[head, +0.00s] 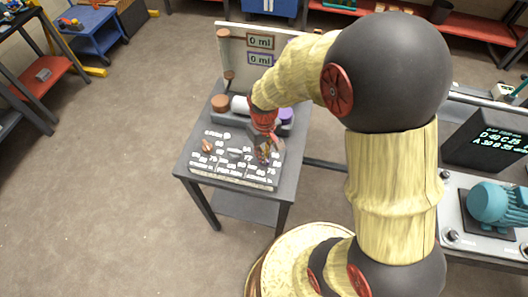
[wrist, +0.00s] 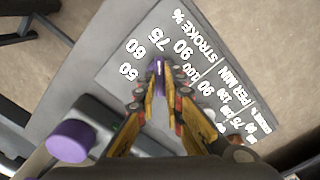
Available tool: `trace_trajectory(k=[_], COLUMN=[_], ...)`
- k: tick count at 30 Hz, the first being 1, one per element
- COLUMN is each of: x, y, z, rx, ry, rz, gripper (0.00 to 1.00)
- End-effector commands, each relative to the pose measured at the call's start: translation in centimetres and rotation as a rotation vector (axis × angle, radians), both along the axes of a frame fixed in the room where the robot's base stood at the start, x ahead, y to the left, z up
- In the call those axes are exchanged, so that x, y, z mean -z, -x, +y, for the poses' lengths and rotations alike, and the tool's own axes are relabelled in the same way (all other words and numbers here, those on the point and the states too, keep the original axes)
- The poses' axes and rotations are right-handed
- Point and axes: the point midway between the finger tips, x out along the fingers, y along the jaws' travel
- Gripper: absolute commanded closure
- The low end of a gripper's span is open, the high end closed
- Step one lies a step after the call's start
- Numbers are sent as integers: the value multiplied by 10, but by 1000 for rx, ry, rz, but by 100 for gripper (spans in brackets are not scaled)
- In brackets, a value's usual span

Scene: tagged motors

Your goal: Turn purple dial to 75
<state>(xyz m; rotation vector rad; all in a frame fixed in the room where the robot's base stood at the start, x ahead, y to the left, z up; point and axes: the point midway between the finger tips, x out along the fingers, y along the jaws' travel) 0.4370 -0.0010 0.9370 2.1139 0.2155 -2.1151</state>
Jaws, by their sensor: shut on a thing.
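The purple dial (wrist: 157,71) shows as a small purple piece between my fingertips in the wrist view. White numbers ring it, with 75 (wrist: 158,37) above it, a 60 to its left and 90 and 100 to its right. Its upper end points roughly towards the 75; my fingers hide most of the rest, so its exact setting is unclear. My gripper (wrist: 160,88) is shut on it, over the printed panel (head: 228,180). In the head view my gripper (head: 265,152) is at the right dial and largely covers it.
A brown dial (head: 207,147) is left on the panel. Behind stand a brown-capped cylinder (head: 220,103) and a purple cap (head: 287,116), also in the wrist view (wrist: 68,142). A board (head: 232,45) reads 0 ml twice. A teal motor (head: 497,203) is on the right bench.

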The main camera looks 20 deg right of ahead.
Motion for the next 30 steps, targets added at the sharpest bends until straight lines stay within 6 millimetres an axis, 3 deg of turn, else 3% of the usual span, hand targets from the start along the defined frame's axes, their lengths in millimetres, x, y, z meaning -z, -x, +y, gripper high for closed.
trace_trajectory(k=[18,19,30], x=[0,0,0], y=[-1,-1,0], z=[0,0,0], rx=[47,47,46], ry=[0,0,0], rz=[-1,-1,-1], gripper=[100,89,72])
